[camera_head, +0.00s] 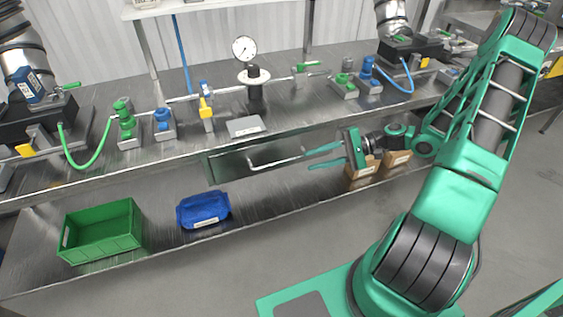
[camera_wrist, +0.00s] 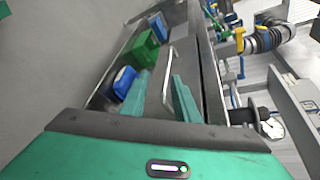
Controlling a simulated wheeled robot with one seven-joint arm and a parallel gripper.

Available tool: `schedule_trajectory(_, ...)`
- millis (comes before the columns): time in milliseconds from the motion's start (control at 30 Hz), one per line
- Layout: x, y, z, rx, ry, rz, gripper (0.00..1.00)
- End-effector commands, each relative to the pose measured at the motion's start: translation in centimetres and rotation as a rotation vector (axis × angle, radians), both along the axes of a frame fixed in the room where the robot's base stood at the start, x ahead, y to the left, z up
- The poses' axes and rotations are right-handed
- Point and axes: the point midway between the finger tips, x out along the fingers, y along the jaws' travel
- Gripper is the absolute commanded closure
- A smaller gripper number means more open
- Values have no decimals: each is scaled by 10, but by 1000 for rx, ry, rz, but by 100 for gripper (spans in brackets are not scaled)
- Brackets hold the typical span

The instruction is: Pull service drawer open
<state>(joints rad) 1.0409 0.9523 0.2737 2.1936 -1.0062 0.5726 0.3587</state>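The service drawer (camera_head: 228,165) is set under the metal bench top and its front looks closed. Its long bar handle (camera_head: 268,165) runs across the front. The handle also shows in the wrist view (camera_wrist: 169,68). My green gripper (camera_head: 308,160) is open and empty, with its fingers pointing left near the handle's right end. In the wrist view, the fingertips (camera_wrist: 161,75) lie on either side of the handle in the picture. I cannot tell whether they reach around it or touch it.
On the lower shelf (camera_head: 155,262) stand a green crate (camera_head: 100,232), a blue packet (camera_head: 203,210) and brown boxes (camera_head: 362,170) near my gripper. A gauge (camera_head: 244,48), valves and hoses occupy the bench top. The grey floor in front is clear.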

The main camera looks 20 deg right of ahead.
Motion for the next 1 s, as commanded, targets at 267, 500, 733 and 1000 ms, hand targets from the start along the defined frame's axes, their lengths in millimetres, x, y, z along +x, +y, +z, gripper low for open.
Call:
schedule_trajectory(267, 11, 0, 2, 83, -24, -51, 72)
schedule_trajectory(500, 20, 29, -4, 85, -22, -47, 72)
schedule_trajectory(733, 33, 67, -13, 83, -23, -47, 72)
schedule_trajectory(1000, 42, 93, -19, 81, -23, -49, 72)
